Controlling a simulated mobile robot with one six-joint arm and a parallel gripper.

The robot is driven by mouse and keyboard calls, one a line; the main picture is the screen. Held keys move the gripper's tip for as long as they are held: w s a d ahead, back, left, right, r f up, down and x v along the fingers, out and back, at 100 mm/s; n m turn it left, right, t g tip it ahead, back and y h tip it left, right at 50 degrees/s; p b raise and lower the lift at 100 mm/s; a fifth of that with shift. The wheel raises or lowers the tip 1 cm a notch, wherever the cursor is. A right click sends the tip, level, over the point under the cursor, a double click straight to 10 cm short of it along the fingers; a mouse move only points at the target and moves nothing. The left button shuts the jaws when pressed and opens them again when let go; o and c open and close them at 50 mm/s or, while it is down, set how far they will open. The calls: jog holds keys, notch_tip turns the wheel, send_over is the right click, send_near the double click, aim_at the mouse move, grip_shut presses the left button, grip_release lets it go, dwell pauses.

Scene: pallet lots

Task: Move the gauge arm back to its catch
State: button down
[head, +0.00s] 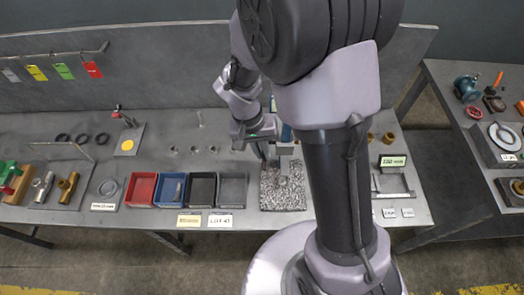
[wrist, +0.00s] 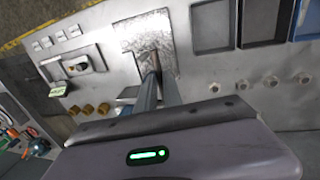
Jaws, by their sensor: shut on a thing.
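A speckled granite plate (head: 283,192) lies on the grey bench, left of my arm's column. It also shows at the top of the wrist view (wrist: 128,34). My gripper (head: 272,155) reaches down at the plate's back edge. In the wrist view, my gripper's two fingers (wrist: 157,78) are close together. They are shut on a slim metal part, which I take to be the gauge arm (wrist: 150,55); it shows just beyond the fingertips over the plate. Most of it is hidden by the fingers, and its angle is unclear. I cannot make out the catch.
Another bench (head: 455,140) stands far right.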

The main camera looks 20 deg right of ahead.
notch_tip(320, 180, up, 7)
jog(key=p, duration=0.3)
jog(key=shift+p, duration=0.3)
jog(key=c, duration=1.5)
grip_release()
jog(key=a+r+p, duration=0.1)
jog(key=r, duration=0.4)
jog(key=a+r+p, duration=0.1)
jog(key=r+p, duration=0.1)
jog(key=r, duration=0.4)
jog(key=w+a+r+p, duration=0.1)
jog(key=r, duration=0.5)
jog(key=shift+a+p, duration=0.15)
jog(key=shift+p, duration=0.15)
